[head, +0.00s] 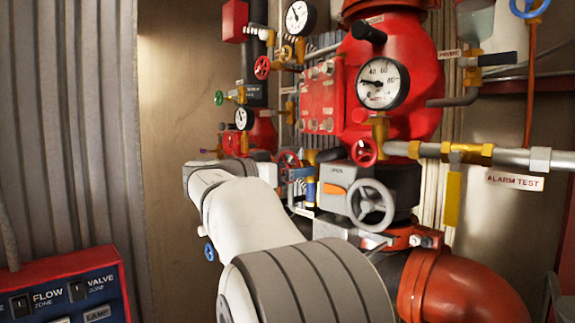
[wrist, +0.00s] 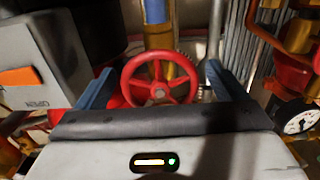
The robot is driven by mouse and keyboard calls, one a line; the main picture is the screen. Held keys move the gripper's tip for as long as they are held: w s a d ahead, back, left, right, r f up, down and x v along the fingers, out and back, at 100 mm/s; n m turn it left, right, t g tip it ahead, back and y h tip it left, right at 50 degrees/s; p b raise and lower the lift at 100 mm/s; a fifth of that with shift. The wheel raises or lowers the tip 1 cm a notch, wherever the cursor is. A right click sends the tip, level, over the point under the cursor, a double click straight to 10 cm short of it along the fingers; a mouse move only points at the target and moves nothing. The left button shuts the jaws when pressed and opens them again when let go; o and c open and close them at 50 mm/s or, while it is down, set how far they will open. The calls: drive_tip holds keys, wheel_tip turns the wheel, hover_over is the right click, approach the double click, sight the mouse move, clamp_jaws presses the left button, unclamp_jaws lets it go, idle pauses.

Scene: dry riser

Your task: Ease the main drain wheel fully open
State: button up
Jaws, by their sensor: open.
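A red spoked handwheel (wrist: 160,80), which I take to be the main drain wheel, stands in the middle of the wrist view. My gripper (wrist: 159,70) is open, with one blue-grey finger on each side of the wheel. Gaps show between both fingers and the rim, and nothing is held. In the head view the red wheel (head: 289,162) shows beyond my arm, left of a grey box. My gripper is largely hidden there. No label on the wheel is readable, and how far it is turned cannot be told.
The grey box with an orange mark (wrist: 22,77) is close on the left in the wrist view, and a gauge (wrist: 299,117) is at right. In the head view a grey handwheel (head: 371,204), another red wheel (head: 364,152) and pipes crowd the right.

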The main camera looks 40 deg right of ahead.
drive_tip(key=c, duration=1)
drive_tip(key=shift+o, duration=0.2)
